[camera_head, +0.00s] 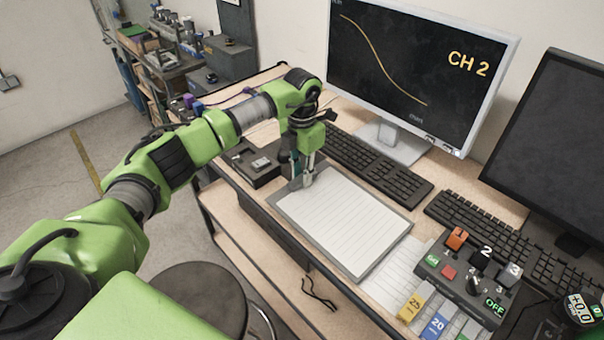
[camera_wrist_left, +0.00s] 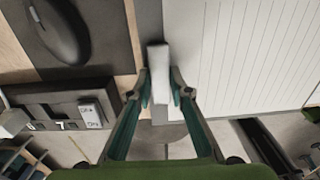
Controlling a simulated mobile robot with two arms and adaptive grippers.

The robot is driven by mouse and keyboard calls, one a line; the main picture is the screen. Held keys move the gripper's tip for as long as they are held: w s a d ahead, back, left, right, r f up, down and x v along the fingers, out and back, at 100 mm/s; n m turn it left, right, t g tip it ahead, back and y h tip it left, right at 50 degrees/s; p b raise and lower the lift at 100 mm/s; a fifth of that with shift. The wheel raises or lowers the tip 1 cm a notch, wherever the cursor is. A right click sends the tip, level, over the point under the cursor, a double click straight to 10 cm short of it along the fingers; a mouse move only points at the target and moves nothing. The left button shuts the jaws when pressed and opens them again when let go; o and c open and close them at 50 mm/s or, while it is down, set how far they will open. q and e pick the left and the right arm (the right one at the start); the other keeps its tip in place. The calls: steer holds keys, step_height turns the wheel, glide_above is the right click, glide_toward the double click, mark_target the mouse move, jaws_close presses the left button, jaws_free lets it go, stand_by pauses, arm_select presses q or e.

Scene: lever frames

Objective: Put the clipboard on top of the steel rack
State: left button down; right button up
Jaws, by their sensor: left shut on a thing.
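The clipboard (camera_head: 345,225) has a grey board with lined white paper. It is at the desk's front left edge, looking flat; I cannot tell whether it touches the desk. My left gripper (camera_head: 303,182) points down at its left end. In the left wrist view, the fingers (camera_wrist_left: 160,90) are shut on the pale clip (camera_wrist_left: 158,62) of the clipboard, whose lined paper (camera_wrist_left: 245,50) spreads to the right. A metal shelf unit (camera_head: 172,68), probably the steel rack, stands at the back left, holding bins and tools. My right gripper is not in view.
A black switch box (camera_head: 254,164) sits left of the clipboard. Behind it are a keyboard (camera_head: 378,166) and a monitor (camera_head: 415,65). A control box (camera_head: 468,280) and coloured blocks stand to the right. A round stool (camera_head: 198,300) is in front. Floor at the left is open.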

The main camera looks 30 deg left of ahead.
arm_select(q)
steer(key=shift+f, duration=0.75)
steer(key=c, duration=1.8)
jaws_free()
steer(key=shift+c, duration=0.2)
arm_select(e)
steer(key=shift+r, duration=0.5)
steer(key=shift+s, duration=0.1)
arm_select(q)
step_height(320, 180, up, 12)
steer(key=b, duration=0.3)
steer(key=shift+b, duration=0.4)
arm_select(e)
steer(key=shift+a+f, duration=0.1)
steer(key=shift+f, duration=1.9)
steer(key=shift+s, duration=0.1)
